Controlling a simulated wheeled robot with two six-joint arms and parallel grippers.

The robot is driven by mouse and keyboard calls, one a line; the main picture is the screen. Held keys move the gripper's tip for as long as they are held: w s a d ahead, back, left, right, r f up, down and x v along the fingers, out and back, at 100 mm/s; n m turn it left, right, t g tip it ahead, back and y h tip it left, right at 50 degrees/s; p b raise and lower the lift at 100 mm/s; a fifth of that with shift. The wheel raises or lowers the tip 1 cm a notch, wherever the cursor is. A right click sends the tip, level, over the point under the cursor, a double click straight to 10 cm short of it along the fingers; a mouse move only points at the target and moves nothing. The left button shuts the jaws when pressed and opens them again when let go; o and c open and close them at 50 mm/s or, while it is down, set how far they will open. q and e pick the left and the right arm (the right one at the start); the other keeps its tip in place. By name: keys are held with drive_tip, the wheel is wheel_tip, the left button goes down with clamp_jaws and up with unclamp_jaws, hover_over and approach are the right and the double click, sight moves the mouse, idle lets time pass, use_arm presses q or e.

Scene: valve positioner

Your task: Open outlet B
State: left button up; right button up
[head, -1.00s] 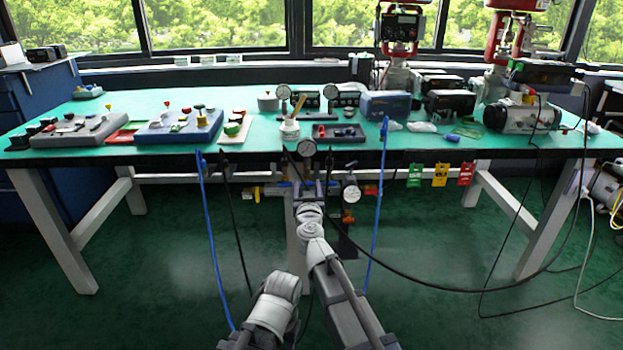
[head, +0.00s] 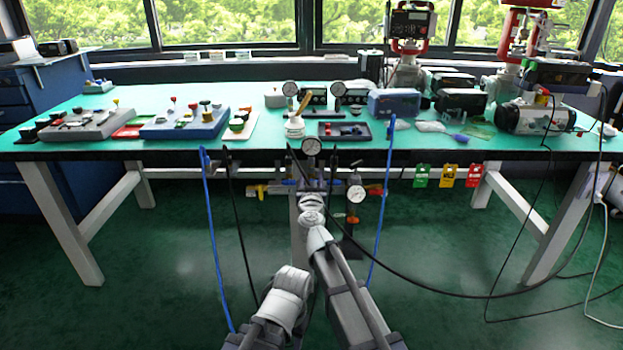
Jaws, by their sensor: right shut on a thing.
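A pipe manifold hangs below the front edge of the bench, with a yellow valve handle (head: 255,191) on its left and a red handle (head: 375,190) on its right. A round gauge (head: 312,147) stands above its middle, and a second gauge (head: 356,193) is at its right. My right gripper (head: 311,193) reaches the middle of the manifold and is shut on a part there. My own wrist hides the part, and no outlet letters are legible. My left arm is folded at the bottom centre; its gripper is not visible.
The green bench (head: 270,120) carries grey and blue control boxes, a dark tray (head: 344,132) and instruments. Blue hoses (head: 210,220) and black cables hang in front. Green, yellow and red tags (head: 446,176) hang at the right. The floor below is mostly clear.

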clamp_jaws()
drive_tip(key=shift+m, duration=0.7)
drive_tip(key=o, duration=0.8)
unclamp_jaws()
drive_tip(key=shift+s, duration=0.1)
